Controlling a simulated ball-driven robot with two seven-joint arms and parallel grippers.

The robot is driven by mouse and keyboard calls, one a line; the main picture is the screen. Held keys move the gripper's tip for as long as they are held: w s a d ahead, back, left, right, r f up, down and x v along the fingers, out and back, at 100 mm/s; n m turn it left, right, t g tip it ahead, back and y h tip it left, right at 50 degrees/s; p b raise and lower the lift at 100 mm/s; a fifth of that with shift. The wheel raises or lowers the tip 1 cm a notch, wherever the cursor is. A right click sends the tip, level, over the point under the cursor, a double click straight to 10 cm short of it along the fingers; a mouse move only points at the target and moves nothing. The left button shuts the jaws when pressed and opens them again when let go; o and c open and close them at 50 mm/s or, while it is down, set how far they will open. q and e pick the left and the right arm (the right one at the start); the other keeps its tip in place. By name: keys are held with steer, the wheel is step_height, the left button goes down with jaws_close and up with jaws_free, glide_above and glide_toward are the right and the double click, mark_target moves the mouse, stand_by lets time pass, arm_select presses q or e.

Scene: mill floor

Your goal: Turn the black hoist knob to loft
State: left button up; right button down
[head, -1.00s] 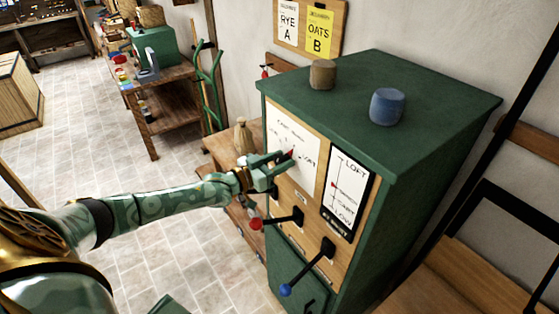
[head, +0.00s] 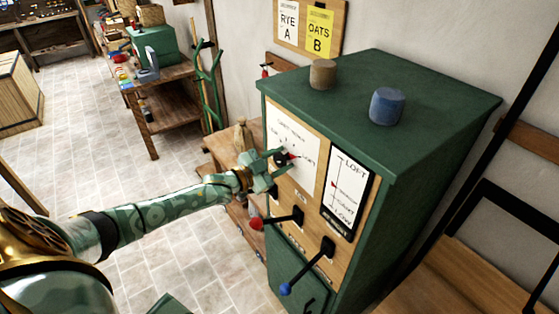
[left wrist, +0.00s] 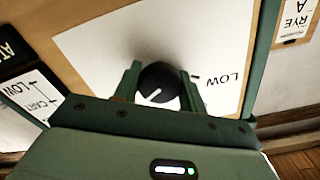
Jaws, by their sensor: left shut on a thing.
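The black hoist knob (head: 281,159) sits on a white dial card (head: 283,129) on the front of the green cabinet. A small red mark shows to its right, near a label that seems to read LOFT. My left gripper (head: 272,161) is at the knob. In the left wrist view its two fingers (left wrist: 158,86) stand on either side of the knob (left wrist: 157,80), shut on it. A white line on the knob points down-left there, away from the upside-down LOW label at right. The gauge (head: 346,190) has a red marker about midway between LOFT and LOW. My right gripper is not in view.
Below the dial, a red-ended lever (head: 258,223) and a blue-ended lever (head: 287,288) stick out from the panel. A brown cylinder (head: 323,74) and a blue cylinder (head: 387,106) stand on the cabinet's top (head: 430,95). A wooden bench (head: 222,152) is left of the cabinet.

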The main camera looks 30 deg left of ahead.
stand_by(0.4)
arm_select(q)
steer(key=o, duration=1)
steer(key=shift+c, duration=0.2)
steer(key=v, duration=1.6)
steer(key=shift+s+b, duration=0.25)
steer(key=shift+b, duration=0.1)
steer(key=shift+f, duration=0.15)
